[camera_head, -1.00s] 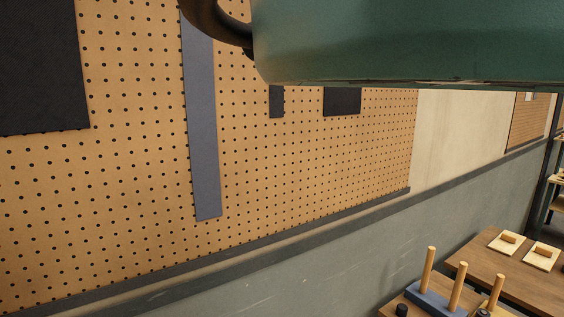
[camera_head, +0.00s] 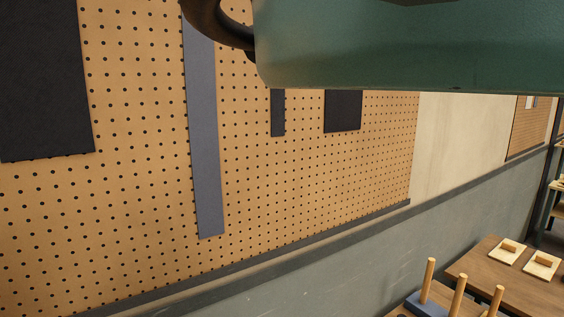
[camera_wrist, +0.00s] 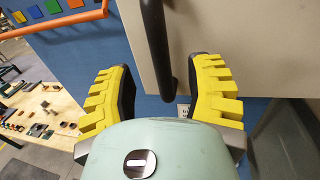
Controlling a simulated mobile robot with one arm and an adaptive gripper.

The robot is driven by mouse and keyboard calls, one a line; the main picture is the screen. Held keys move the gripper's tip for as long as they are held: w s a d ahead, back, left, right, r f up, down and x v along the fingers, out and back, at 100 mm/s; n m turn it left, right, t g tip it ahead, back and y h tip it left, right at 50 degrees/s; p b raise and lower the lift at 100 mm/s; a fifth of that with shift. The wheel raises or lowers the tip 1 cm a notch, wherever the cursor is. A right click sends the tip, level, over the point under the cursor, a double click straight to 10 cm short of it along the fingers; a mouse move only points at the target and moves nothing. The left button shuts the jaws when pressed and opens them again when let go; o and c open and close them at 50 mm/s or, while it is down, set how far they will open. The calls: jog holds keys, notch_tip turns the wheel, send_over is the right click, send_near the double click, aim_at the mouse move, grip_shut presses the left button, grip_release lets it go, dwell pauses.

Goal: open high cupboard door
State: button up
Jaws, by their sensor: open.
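In the wrist view a dark upright bar handle (camera_wrist: 156,40) stands on a pale beige door panel (camera_wrist: 225,28), which looks like the cupboard door. The panel's lower edge shows on the right. My gripper (camera_wrist: 162,66) has two yellow ridged fingers, spread wide and empty. The handle's lower end appears between the fingers, nearer the right one. I cannot tell how deep it sits between them, and no touch shows. The cupboard does not clearly show in the head view.
The head view shows a pegboard wall (camera_head: 300,180) with dark panels, and a wooden table (camera_head: 510,277) with pegs at lower right. The wrist view shows a blue wall (camera_wrist: 95,45), an orange rail (camera_wrist: 55,24) and a cluttered wooden table (camera_wrist: 40,105) at left.

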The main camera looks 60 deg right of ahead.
jog(key=shift+w+a+p, duration=0.2)
jog(key=shift+a, duration=0.6)
jog(key=shift+w+a+p, duration=0.25)
jog(key=shift+a, duration=0.55)
jog(key=shift+w+a+p, duration=0.2)
jog(key=shift+a, duration=0.6)
jog(key=shift+o, duration=0.2)
jog(key=shift+s, duration=0.1)
grip_shut()
